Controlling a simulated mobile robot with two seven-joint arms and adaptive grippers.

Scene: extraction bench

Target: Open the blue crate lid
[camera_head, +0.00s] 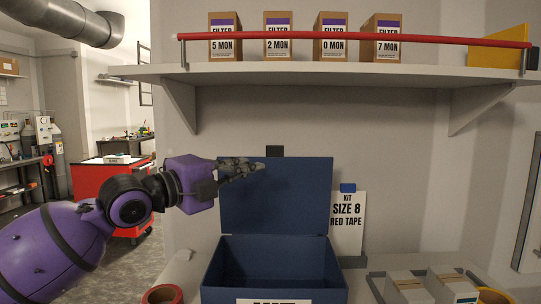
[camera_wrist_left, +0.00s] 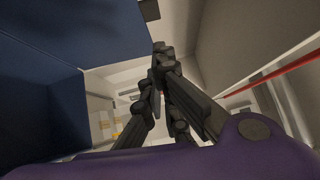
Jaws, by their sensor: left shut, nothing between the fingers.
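The blue crate (camera_head: 215,270) stands on the bench in the head view, and the part of its inside that shows looks empty. Its lid (camera_head: 290,205) stands raised, upright at the crate's back edge. My left gripper (camera_head: 258,167) is in front of the lid's upper left part, with its fingers shut and empty; I cannot tell whether it touches the lid. In the left wrist view the shut fingers (camera_wrist_left: 160,50) point away, with the blue lid (camera_wrist_left: 60,50) beside them on the left. My right gripper is not in view.
A shelf (camera_head: 330,72) with several filter boxes (camera_head: 333,45) and a red rail (camera_head: 350,38) is above. A sign (camera_head: 347,225) stands right of the lid. A tray of boxes (camera_head: 375,288) is at right, and a red tape roll (camera_head: 163,294) is left of the crate.

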